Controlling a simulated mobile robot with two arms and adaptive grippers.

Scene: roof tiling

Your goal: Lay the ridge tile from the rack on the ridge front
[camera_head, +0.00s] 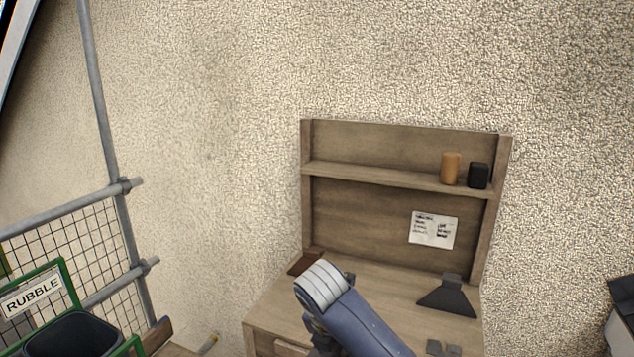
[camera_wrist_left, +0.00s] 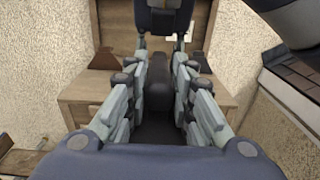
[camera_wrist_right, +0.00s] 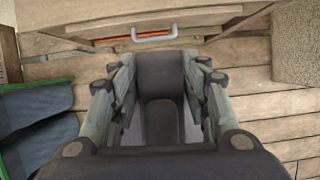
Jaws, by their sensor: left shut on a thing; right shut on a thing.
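In the left wrist view my left gripper (camera_wrist_left: 158,74) is shut on a dark grey piece (camera_wrist_left: 158,92) between its fingers. In the right wrist view my right gripper (camera_wrist_right: 157,77) is shut on a dark grey piece (camera_wrist_right: 160,72), with a rounded lower part. I cannot tell whether both hold the same piece or whether it is the ridge tile, as only parts show. In the head view a blue arm link of mine with a pale grey end crosses in front of the workbench; neither gripper's fingertips show clearly there. I see neither the rack nor the ridge.
A wooden workbench (camera_head: 390,283) with a back shelf stands against the rough wall. An orange cylinder (camera_head: 450,168) and a black container (camera_head: 478,175) are on the shelf. A green-framed rubble bin (camera_head: 60,335) and mesh scaffolding (camera_head: 75,250) stand left. Plank floor (camera_wrist_right: 265,105) lies below.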

